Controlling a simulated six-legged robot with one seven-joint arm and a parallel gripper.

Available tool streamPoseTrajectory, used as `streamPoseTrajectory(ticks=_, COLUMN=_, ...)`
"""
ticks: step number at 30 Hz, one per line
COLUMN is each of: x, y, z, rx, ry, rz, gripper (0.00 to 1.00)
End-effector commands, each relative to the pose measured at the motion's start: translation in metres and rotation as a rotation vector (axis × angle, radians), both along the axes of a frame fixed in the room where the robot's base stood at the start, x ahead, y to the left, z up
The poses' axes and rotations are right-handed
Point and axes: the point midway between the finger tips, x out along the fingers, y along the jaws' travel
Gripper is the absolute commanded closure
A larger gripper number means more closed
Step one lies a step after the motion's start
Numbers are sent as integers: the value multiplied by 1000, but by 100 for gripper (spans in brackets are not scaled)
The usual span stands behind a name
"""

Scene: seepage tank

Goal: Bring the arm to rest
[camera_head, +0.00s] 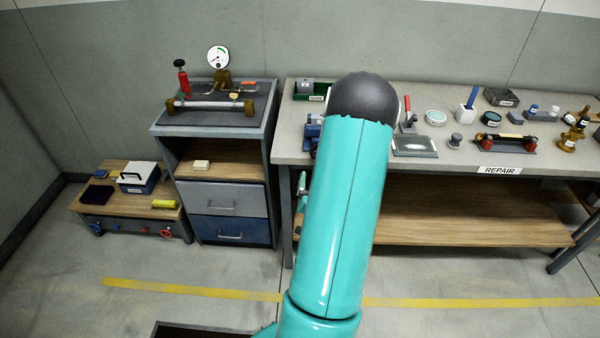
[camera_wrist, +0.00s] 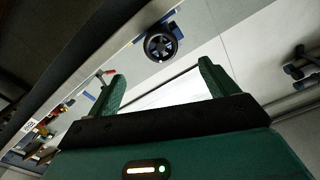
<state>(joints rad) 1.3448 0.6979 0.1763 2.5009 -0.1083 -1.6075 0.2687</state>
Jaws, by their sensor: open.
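My turquoise arm rises through the middle of the head view, with its dark rounded joint uppermost, in front of the repair bench (camera_head: 455,158). My gripper is hidden behind the arm in that view, apart from perhaps a small piece at the arm's left edge. In the wrist view my gripper (camera_wrist: 160,85) shows two green fingers spread wide apart. Nothing is held between them. A black handwheel (camera_wrist: 161,43) lies beyond the fingertips, apart from them. The wrist view is strongly tilted.
A drawer cabinet (camera_head: 223,198) stands left of the bench, with a gauge (camera_head: 218,57) and a clear tube (camera_head: 210,104) on top. A low wooden stand (camera_head: 92,213) is at far left. Several tools and parts crowd the bench top. The floor (camera_head: 450,318) in front is clear.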

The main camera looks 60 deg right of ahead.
Motion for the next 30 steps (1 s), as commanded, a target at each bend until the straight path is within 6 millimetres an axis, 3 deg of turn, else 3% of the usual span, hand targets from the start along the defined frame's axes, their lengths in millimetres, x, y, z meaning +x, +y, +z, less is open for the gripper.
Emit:
streamPoseTrajectory(ticks=11, x=7, y=1, z=3, rx=5, ry=10, rz=15, gripper=14)
streamPoseTrajectory(ticks=14, x=29, y=5, z=12, rx=20, ry=48, rz=66, gripper=14)
streamPoseTrajectory(ticks=17, x=66, y=18, z=26, rx=52, ry=121, rz=151, gripper=14)
streamPoseTrajectory(ticks=24, x=151, y=81, z=70, rx=132, ry=336, rz=374, gripper=14)
streamPoseTrajectory(ticks=30, x=191, y=159, z=109, rx=180, ry=515, rz=547, gripper=14)
